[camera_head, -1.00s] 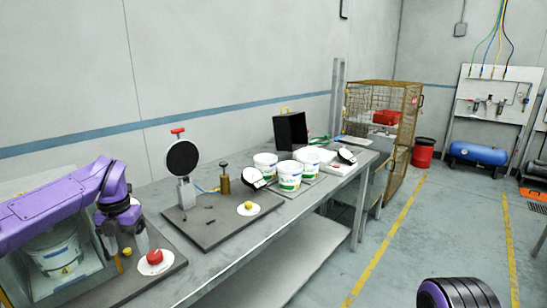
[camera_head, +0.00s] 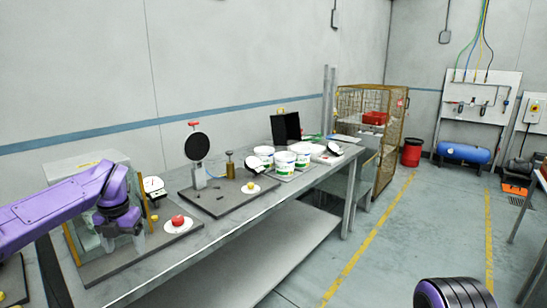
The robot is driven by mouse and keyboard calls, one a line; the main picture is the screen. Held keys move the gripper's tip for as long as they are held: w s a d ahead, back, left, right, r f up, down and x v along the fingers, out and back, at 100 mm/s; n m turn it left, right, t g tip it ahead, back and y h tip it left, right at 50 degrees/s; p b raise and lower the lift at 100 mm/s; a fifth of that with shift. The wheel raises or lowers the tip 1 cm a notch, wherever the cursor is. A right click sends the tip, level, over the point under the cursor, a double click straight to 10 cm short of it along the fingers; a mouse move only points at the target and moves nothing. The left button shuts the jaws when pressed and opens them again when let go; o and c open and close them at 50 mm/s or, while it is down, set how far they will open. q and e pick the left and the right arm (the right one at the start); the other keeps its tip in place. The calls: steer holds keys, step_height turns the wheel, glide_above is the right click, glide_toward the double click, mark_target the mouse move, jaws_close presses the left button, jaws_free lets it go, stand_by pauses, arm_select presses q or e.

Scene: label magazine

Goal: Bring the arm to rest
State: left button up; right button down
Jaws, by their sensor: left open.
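My left arm, purple and black, comes in from the left edge. Its left gripper (camera_head: 122,241) points down with its fingers apart and nothing visible between them. It is in front of a clear-walled case (camera_head: 88,162) on the bench, left of a red push button (camera_head: 178,220) on a white disc. I cannot tell how high the fingertips are above the dark base plate (camera_head: 135,258). The arm hides part of the case. The right gripper is out of view.
The grey bench (camera_head: 225,222) runs to the back right. It carries a press with a round black plate (camera_head: 197,146), several white tubs (camera_head: 284,162) and a black box (camera_head: 286,127). A wire cage (camera_head: 388,150) stands beyond. The floor (camera_head: 420,240) on the right is mostly clear.

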arm_select(q)
steer(key=s+d+f+m+t+y, duration=0.2)
steer(key=s+d+f+m, duration=0.15)
steer(key=f+m, duration=0.4)
steer(key=s+d+f+m+t+y+b, duration=0.15)
steer(key=d+f+m, duration=0.25)
steer(key=f, duration=0.6)
steer(key=s+d+f+m+t+y, duration=0.25)
steer(key=f+m, duration=0.35)
steer(key=f, duration=0.3)
steer(key=s+d+f+m+h, duration=0.3)
steer(key=s+f+m, duration=0.45)
steer(key=s, duration=0.45)
steer(key=s+a+f+m+g, duration=0.1)
steer(key=s+a+f+m, duration=0.1)
steer(key=s, duration=0.7)
steer(key=s+a+f+m+g+b, duration=0.1)
steer(key=s+a+f+m+g, duration=0.1)
steer(key=s, duration=0.8)
steer(key=shift+s+a+f+m+g, duration=0.15)
steer(key=shift+a+f+m+g, duration=0.15)
steer(key=shift+a+f+m, duration=0.15)
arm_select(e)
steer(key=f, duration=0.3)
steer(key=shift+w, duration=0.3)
arm_select(q)
steer(key=shift+r, duration=0.1)
